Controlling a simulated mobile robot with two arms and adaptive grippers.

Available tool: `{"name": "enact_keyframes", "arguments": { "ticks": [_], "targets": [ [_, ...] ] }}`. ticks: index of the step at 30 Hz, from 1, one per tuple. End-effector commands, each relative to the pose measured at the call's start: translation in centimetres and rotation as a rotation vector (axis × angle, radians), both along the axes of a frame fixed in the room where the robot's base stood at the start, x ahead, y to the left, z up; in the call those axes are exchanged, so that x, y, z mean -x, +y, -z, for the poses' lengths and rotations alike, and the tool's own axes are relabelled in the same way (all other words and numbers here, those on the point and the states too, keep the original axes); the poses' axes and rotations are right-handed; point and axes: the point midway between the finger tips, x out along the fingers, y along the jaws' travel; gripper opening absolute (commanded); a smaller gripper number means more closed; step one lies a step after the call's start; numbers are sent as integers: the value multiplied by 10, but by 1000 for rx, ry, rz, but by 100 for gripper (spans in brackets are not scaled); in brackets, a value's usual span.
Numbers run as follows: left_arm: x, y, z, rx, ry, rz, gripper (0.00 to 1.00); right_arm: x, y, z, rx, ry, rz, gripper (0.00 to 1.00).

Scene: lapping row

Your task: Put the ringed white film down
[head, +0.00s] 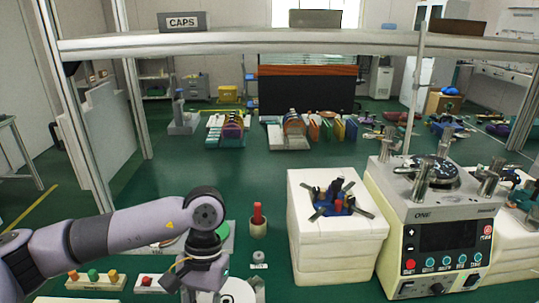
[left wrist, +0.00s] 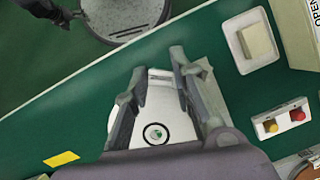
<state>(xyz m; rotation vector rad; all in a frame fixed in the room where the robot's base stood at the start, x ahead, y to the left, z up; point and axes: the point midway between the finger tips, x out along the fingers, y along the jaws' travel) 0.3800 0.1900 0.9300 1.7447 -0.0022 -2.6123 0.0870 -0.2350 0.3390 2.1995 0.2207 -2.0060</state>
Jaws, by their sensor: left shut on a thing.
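The ringed white film (left wrist: 168,108) lies between the two fingers of my left gripper (left wrist: 157,78) in the left wrist view. It is a pale flat piece with a dark ring around a small green mark near the palm. My left gripper is shut on it, over the green bench top. In the head view a white piece with a dark ring (head: 238,291) shows at the bottom edge, beside my left wrist, partly cut off. The fingers are hidden there, and I cannot tell the film's height above the bench. My right gripper is not in view.
A white block (head: 337,249) with a blue fixture stands right of my left arm, beside a lapping machine (head: 440,235). A red-topped cup (head: 258,225) stands nearby. The left wrist view shows a white tray (left wrist: 237,61) and a small box with coloured knobs (left wrist: 279,131).

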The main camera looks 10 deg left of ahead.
Motion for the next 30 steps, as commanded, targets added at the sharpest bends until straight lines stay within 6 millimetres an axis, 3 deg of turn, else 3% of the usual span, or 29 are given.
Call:
{"name": "enact_keyframes", "arguments": {
  "ticks": [8, 14, 18, 21, 25, 30],
  "targets": [
    [-11, 3, -4, 0, -1, -82, 0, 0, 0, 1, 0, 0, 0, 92],
    [-66, 26, -27, 4, 2, -533, 0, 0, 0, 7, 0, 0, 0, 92],
    [-108, 61, -52, 5, 3, -964, 0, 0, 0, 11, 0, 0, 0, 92],
    [-129, 87, -69, 3, 3, -1229, 0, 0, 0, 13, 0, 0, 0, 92],
    [-145, 113, -84, 3, 2, -1473, 0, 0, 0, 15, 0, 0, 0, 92],
    [-152, 129, -92, 1, 2, -1614, 0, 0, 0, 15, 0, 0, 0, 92]
  ]
}}
